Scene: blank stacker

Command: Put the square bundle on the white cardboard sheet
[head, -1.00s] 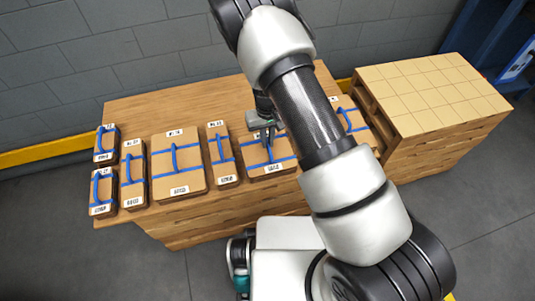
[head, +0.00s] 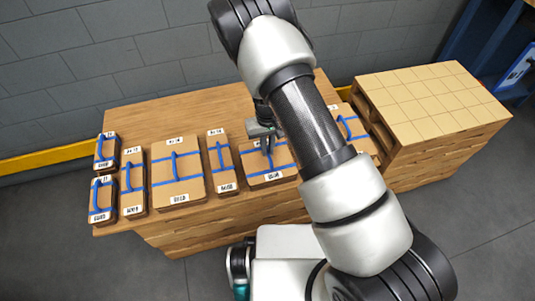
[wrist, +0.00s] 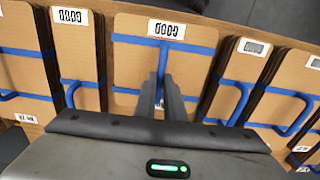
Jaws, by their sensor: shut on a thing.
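The square bundle (head: 254,163) is a squarish brown cardboard stack with blue straps, a raised blue handle and white labels. It lies flat on the wooden table (head: 230,97), partly behind my arm in the head view. In the wrist view the bundle (wrist: 134,74) is in the middle, with its blue handle running down to my fingers. My gripper (head: 268,146) is above its middle, shut on the blue handle; the fingers (wrist: 161,92) show in the wrist view. I see no clearly white cardboard sheet; a tan gridded top (head: 430,100) covers the stack at right.
Several other strapped bundles stand close by: a larger one (head: 190,160), a narrow one (head: 214,165) just left, and one at right (head: 352,128) partly behind my arm. A grey wall is behind the table. The tan top is clear.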

